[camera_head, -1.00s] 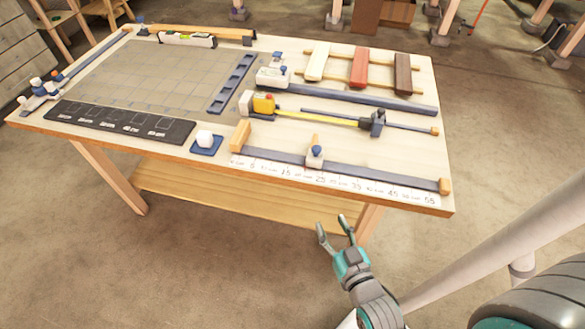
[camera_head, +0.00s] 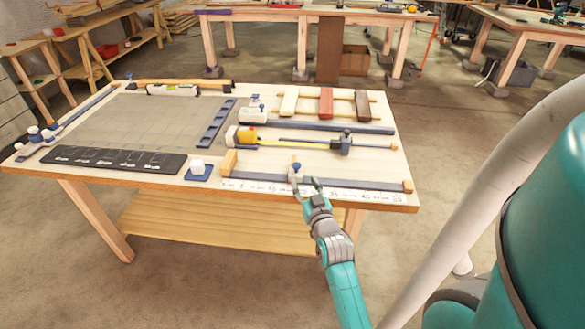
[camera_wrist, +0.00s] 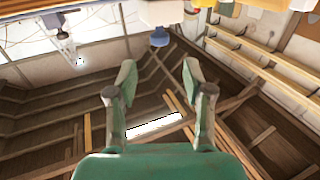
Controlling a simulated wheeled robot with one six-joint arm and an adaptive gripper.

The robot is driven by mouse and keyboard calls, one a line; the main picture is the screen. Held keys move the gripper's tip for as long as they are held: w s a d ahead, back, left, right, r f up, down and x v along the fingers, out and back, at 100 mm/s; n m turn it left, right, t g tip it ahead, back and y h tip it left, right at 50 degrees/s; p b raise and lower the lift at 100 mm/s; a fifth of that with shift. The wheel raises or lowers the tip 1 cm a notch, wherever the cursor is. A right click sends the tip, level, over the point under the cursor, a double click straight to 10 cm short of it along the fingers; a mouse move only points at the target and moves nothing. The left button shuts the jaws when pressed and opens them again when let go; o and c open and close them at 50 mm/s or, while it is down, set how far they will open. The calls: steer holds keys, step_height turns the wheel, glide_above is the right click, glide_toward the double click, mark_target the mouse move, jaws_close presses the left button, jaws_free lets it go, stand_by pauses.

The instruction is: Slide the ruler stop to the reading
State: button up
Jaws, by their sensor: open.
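The ruler stop, a small slider with a blue knob (camera_head: 297,167), sits on the dark ruler rail (camera_head: 365,184) near the table's front edge. A white printed scale (camera_head: 255,187) runs along the rail's near side; its numbers by the stop are too small to read surely. My gripper (camera_head: 306,183) is open and empty, just in front of the stop and a little to its right. In the wrist view a blue knob (camera_wrist: 159,38) under a white body shows beyond the gap between the open fingers (camera_wrist: 158,82); I cannot tell for sure that it is the stop.
A wooden end block stands at each rail end, left (camera_head: 228,163) and right (camera_head: 408,186). A white block on a blue base (camera_head: 197,171) and a dark labelled strip (camera_head: 115,160) lie to the left.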

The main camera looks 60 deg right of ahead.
mark_target(298, 167)
steer(key=x, duration=0.9)
steer(key=shift+w+d, duration=0.15)
jaws_close()
